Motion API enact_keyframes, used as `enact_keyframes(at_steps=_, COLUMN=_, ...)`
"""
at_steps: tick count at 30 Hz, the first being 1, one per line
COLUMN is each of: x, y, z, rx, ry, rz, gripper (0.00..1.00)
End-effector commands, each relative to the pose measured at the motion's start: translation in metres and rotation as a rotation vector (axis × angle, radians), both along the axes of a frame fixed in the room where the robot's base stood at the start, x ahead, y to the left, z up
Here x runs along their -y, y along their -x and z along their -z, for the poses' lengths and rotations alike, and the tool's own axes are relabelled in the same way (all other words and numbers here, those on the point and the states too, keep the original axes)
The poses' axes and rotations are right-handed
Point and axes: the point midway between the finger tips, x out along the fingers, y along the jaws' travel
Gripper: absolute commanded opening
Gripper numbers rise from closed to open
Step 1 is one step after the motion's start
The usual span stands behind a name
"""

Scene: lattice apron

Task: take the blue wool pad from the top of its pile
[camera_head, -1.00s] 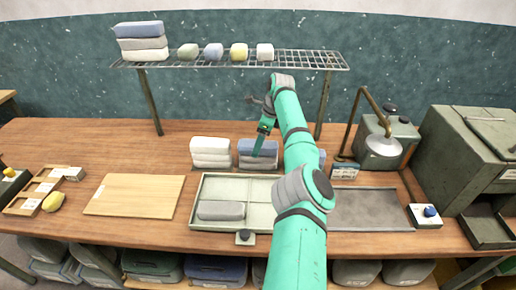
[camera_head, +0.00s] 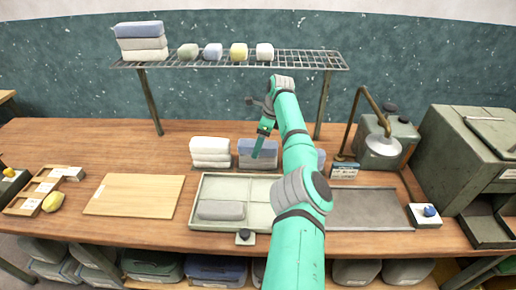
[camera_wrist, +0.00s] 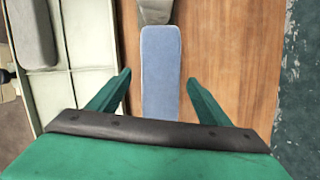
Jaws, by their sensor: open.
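The pile with the blue wool pad (camera_head: 247,146) on top stands on the table behind the tray, partly hidden by my gripper and arm. In the wrist view the blue pad (camera_wrist: 160,58) is long and narrow and lies below my gripper. My gripper (camera_wrist: 160,78) is open and empty, with one finger to each side of the pad and gaps between. It also shows over the pile in the head view (camera_head: 259,152). I cannot tell how far the fingertips are above the pad.
A white pile (camera_head: 210,150) stands close left of the blue one. A divided tray (camera_head: 198,203) with a grey pad (camera_head: 221,210) lies in front. A wire shelf (camera_head: 305,61) above holds another blue-topped pile (camera_head: 139,29) and several small blocks.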

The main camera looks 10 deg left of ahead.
Motion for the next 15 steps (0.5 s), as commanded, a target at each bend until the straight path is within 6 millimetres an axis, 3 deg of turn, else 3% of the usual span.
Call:
enact_keyframes(at_steps=2, x=0.0, y=0.0, z=0.0001, rx=0.0, ry=0.0, rz=0.0, gripper=0.69)
enact_keyframes(at_steps=7, x=0.0001, y=0.0, z=0.0001, rx=0.0, ry=0.0, rz=0.0, gripper=0.29)
enact_keyframes(at_steps=15, x=0.0001, y=0.0, z=-0.0001, rx=0.0, ry=0.0, rz=0.0, gripper=0.28)
